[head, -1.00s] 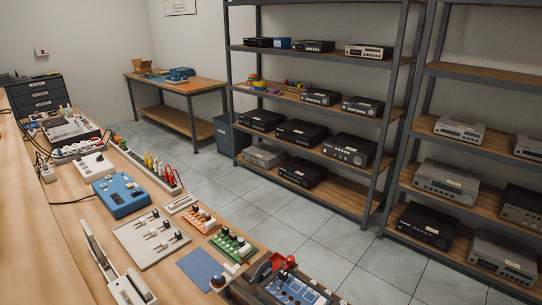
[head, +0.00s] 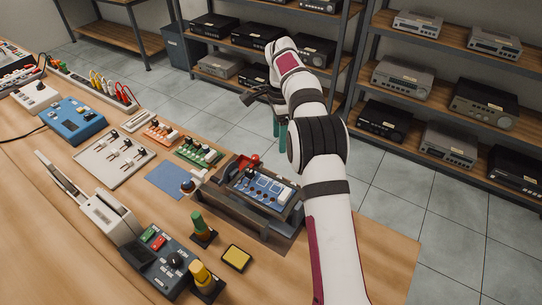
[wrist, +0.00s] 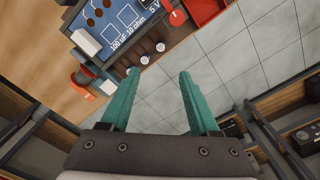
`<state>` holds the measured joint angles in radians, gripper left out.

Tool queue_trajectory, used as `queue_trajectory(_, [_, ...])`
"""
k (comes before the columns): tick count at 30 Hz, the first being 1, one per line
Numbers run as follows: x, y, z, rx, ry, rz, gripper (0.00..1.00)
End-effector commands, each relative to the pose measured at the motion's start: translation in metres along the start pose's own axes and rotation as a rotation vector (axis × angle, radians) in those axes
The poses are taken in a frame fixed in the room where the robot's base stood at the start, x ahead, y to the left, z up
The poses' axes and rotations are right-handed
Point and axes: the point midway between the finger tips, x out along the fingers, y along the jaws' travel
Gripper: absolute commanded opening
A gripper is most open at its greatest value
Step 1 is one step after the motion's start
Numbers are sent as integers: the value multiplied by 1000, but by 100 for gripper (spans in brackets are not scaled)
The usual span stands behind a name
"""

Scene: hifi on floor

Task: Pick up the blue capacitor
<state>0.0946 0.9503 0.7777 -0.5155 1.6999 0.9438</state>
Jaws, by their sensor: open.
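The blue circuit board (head: 262,190) sits in a dark holder near the table's right edge. It also shows in the wrist view (wrist: 118,25), with printed "100 uF", "10 ohm" and "5 V". I cannot pick out a blue capacitor with certainty; the parts on and around the board are small. My gripper (head: 279,138) is open and empty, with green fingers, beyond the table edge above the floor. In the wrist view my gripper (wrist: 160,74) has its fingers spread apart, below and right of the board, and touches nothing.
A blue mat (head: 170,181), a green component board (head: 199,151) and an orange one (head: 161,133) lie left of the holder. A yellow-topped block (head: 236,258) and a control box (head: 163,262) stand in front. Shelves (head: 455,105) stand behind the tiled floor.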

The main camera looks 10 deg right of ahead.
Motion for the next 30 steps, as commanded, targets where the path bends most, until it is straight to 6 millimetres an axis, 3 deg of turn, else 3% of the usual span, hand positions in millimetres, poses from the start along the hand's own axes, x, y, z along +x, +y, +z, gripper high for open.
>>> queue_trajectory(10, [86,-3,-2,17,2,3,62])
queue_trajectory(16, [115,-3,-2,16,3,-1,62])
queue_trajectory(21, [149,-1,-3,15,3,0,62])
queue_trajectory(25, [162,-1,-3,17,3,-3,62])
queue_trajectory(30, [162,-1,-3,17,3,-3,62])
